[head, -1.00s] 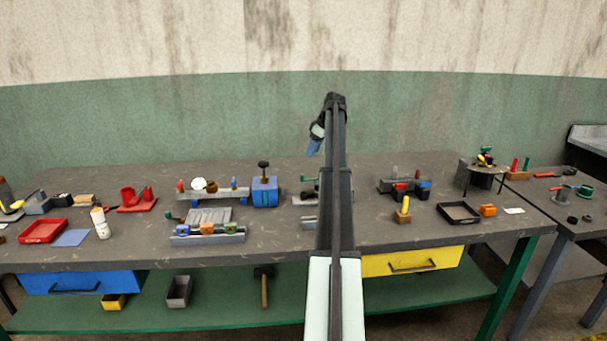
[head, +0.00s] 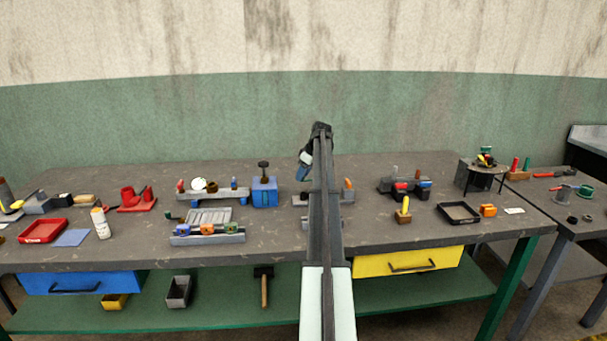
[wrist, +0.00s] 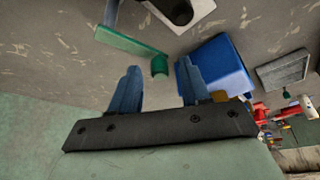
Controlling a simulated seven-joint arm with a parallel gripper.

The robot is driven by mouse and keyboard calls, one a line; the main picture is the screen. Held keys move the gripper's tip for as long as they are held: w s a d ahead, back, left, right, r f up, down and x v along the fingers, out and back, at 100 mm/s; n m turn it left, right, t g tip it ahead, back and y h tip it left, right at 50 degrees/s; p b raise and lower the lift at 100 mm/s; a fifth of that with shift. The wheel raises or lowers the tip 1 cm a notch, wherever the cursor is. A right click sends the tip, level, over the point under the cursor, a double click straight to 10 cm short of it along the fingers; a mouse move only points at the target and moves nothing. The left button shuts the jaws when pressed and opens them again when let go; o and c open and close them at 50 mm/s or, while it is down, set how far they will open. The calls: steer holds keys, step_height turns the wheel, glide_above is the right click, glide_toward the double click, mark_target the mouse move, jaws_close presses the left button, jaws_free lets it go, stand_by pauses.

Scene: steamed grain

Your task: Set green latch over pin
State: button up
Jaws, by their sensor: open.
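In the wrist view, the green latch (wrist: 130,42) is a flat bar with a short round green knob (wrist: 160,66) at its right end. My gripper (wrist: 158,68) has two blue fingers, spread apart and empty. The knob appears between the fingertips; I cannot tell how far beyond them it lies. A grey post (wrist: 111,13) stands by the latch's left end; I cannot tell whether it is the pin. In the head view, my gripper (head: 304,175) is tilted down over the grey fixture (head: 300,200) at the middle of the bench. My arm hides much of that fixture.
A blue block (head: 265,191) with a dark knob stands left of my gripper; it also shows in the wrist view (wrist: 215,65). An orange peg (head: 348,184) stands just right of my arm. A fixture with coloured blocks (head: 207,234) is at front left. A black tray (head: 458,213) lies right.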

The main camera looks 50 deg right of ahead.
steer(key=shift+c, duration=0.2)
jaws_close()
stand_by(0.5)
